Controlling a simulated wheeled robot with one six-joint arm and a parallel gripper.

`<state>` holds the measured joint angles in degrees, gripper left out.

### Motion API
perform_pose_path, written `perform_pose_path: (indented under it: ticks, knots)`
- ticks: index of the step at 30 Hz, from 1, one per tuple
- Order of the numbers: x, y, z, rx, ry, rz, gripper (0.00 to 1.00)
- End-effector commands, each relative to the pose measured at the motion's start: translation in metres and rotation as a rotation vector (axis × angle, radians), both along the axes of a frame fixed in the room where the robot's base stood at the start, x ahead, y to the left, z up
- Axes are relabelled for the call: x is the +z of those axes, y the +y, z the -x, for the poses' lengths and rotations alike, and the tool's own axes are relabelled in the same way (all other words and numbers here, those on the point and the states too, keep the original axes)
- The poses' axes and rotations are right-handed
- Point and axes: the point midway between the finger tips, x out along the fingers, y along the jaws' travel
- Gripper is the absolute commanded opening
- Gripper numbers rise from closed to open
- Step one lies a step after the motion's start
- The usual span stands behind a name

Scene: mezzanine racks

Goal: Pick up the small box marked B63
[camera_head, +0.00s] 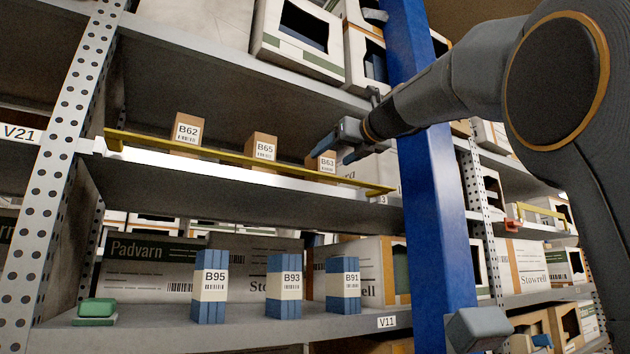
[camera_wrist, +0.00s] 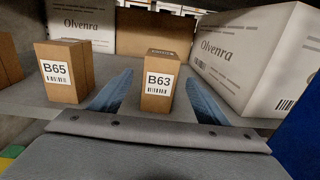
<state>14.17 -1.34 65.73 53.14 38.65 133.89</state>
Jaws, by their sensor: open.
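The small brown box marked B63 (camera_head: 326,163) stands upright on the middle shelf, rightmost of three small boxes. In the wrist view the B63 box (camera_wrist: 158,82) is straight ahead, label facing me, near and between the lines of my two blue fingers. My gripper (camera_head: 344,146) is open in front of that box and partly overlaps it in the head view. In the wrist view my gripper's fingers (camera_wrist: 155,98) are spread with one on each side of the box. I cannot tell whether either finger touches it.
Box B65 (camera_wrist: 65,72) stands close left of my left finger, and box B62 (camera_head: 187,133) farther left. A large Olvenra carton (camera_wrist: 258,60) is close on the right. A yellow bar (camera_head: 240,158) runs along the shelf front. A blue post (camera_head: 437,200) stands right.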

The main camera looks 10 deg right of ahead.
Motion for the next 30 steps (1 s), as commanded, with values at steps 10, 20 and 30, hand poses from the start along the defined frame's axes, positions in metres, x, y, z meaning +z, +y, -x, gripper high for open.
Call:
perform_pose_path:
  ticks: [10, 20, 30]
  knots:
    - [0.002, 0.013, -0.027, 0.009, 0.001, 0.001, 0.69]
    - [0.005, 0.022, -0.064, 0.007, 0.002, 0.001, 0.69]
    - [0.004, 0.023, -0.075, 0.003, -0.002, 0.002, 0.69]
